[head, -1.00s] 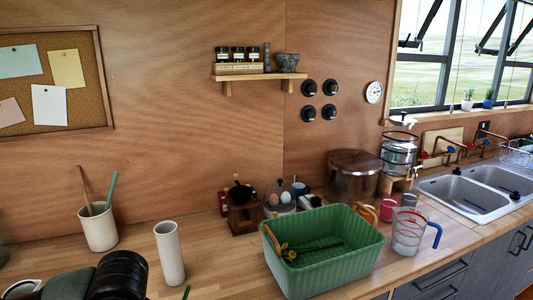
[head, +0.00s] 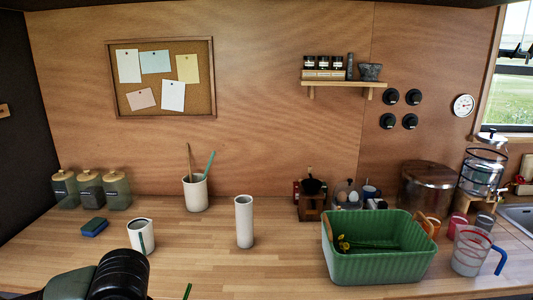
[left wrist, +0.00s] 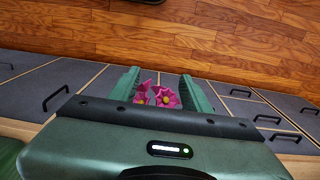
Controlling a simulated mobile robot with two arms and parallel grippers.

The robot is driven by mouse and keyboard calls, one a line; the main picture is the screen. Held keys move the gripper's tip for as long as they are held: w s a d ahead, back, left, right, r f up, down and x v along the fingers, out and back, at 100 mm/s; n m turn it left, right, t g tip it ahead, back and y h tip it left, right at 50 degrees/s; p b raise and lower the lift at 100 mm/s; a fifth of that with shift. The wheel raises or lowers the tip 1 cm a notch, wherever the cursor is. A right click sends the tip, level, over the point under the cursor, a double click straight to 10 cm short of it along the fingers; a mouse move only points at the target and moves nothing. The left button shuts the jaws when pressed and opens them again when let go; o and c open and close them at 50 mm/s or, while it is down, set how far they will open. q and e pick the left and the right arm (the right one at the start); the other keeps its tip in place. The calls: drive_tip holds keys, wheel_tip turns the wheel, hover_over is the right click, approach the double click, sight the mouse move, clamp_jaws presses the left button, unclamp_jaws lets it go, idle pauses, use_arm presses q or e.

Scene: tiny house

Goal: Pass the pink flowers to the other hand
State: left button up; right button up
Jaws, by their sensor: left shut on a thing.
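The pink flowers (left wrist: 163,97) show in the left wrist view between the two green fingers of my left gripper (left wrist: 167,92). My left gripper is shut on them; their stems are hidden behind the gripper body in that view. In the head view my left arm comes in at the bottom left, and its fingers are below the picture. A thin green stem tip (head: 187,291) shows at the bottom edge there, maybe part of the flowers. My right gripper is in neither view.
On the wooden counter stand a white vase (head: 244,222), a white mug (head: 141,237), a utensil cup (head: 195,193) and a green basket (head: 380,266) with yellow flowers (head: 345,243). The left wrist view shows grey cabinet fronts (left wrist: 60,85) and wooden floor (left wrist: 200,40).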

use_arm(q)
drive_tip(key=shift+s+f, duration=0.1)
drive_tip(key=shift+f, duration=0.3)
drive_tip(key=shift+r, duration=0.1)
drive_tip(key=shift+d+r, duration=0.1)
drive_tip(key=shift+d, duration=0.05)
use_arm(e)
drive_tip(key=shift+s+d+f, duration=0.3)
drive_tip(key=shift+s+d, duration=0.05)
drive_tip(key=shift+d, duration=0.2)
use_arm(q)
drive_tip(key=w+d+r+m, duration=0.4)
drive_tip(key=d+r+m, duration=0.4)
drive_tip(key=d, duration=0.4)
drive_tip(key=shift+d+r, duration=0.4)
drive_tip(key=shift+r, duration=0.5)
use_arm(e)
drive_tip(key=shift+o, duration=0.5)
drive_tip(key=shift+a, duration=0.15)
